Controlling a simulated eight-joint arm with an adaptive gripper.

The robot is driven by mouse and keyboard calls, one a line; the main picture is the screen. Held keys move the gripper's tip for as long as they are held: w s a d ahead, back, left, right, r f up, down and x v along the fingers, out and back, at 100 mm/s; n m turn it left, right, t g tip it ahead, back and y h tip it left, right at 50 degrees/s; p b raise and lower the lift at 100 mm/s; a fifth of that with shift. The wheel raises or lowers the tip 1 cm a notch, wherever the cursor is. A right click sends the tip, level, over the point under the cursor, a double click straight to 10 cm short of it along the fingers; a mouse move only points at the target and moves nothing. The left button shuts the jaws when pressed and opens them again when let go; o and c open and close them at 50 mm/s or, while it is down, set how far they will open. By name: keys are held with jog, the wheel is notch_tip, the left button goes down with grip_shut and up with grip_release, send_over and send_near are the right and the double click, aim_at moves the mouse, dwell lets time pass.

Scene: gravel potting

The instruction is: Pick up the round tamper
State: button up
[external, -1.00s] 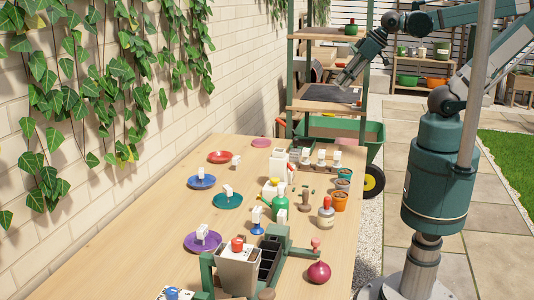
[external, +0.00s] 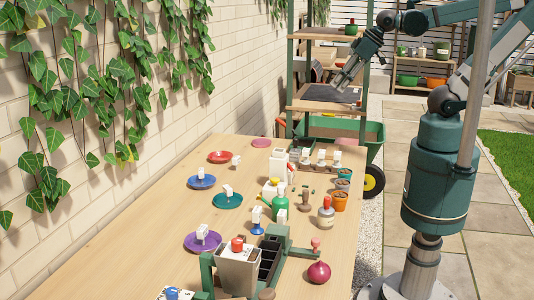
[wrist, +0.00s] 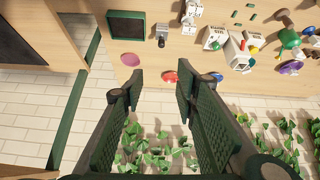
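My gripper (external: 345,77) is high above the far end of the table, near the green shelf rack. In the wrist view its two dark fingers (wrist: 160,84) are wide apart with nothing held between them. A brown, wooden-looking piece with a narrow stem and wider base (external: 304,201) stands on the table right of the green bottle; it looks like the round tamper, but it is too small to be sure. It is well away from my gripper, nearer the camera. A brown, round-topped piece (wrist: 283,17) near the wrist view's upper right may be the same one.
Red (external: 221,157), blue (external: 201,182), teal (external: 228,201) and purple (external: 203,242) saucers line the table's left side.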

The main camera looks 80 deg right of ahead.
jog(key=w+a+f+n+g+y, duration=0.15)
jog(key=w+a+n, duration=0.3)
jog(key=a, duration=0.45)
jog(key=n+g+h+p, duration=0.15)
jog(key=n+g, duration=0.35)
jog(key=n, duration=0.6)
send_over(306, 191)
jog(key=f, duration=1.8)
jog(key=shift+w+d+f, duration=0.15)
jog(key=shift+w+d, duration=0.1)
jog(key=shift+d, duration=0.1)
jog(key=shift+s+a+f, duration=0.2)
jog(key=shift+a+f, duration=0.1)
jog(key=shift+f, duration=0.15)
jog(key=shift+f+b, duration=0.4)
jog(key=shift+f, duration=0.75)
